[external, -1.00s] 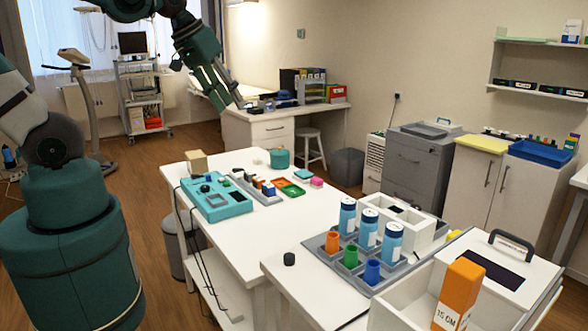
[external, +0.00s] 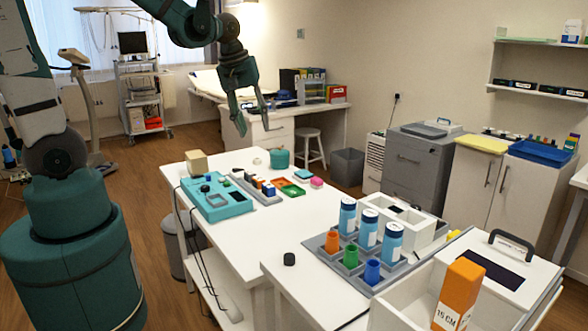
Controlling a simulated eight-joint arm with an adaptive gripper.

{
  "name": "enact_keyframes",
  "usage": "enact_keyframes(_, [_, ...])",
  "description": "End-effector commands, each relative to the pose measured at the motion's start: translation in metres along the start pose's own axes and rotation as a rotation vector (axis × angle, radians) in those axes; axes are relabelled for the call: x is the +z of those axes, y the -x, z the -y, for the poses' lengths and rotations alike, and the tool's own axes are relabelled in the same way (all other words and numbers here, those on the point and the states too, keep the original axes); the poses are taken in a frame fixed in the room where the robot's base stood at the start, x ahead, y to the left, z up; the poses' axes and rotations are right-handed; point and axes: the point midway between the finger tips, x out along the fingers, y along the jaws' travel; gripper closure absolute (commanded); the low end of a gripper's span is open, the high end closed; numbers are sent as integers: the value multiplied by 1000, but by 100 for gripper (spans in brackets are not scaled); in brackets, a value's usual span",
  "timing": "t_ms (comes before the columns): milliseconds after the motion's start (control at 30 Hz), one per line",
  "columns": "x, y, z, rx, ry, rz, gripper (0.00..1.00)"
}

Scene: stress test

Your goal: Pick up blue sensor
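A small blue block (external: 269,190), which may be the blue sensor, stands at the front end of a grey rack (external: 262,198) on the white table. It is too small to tell in detail. Several other small pieces, some orange and white, stand in the same rack behind it. My gripper (external: 254,128) is above the far side of the table, well up from the rack and apart from everything. Its fingers are spread and nothing is between them.
A teal panel box (external: 232,208) lies left of the rack. Green and orange trays (external: 292,190), a pink piece (external: 316,182) and a teal pot (external: 279,158) are right and behind. Blue-white bottles (external: 367,228) and coloured cups stand nearer. The middle of the white table (external: 275,228) is clear.

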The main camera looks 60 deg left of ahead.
Motion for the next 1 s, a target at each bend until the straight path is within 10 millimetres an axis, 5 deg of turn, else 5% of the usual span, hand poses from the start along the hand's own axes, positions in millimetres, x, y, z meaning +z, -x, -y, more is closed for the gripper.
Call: enact_keyframes(1000, [-49, -168, 5, -213, 594, 108, 61])
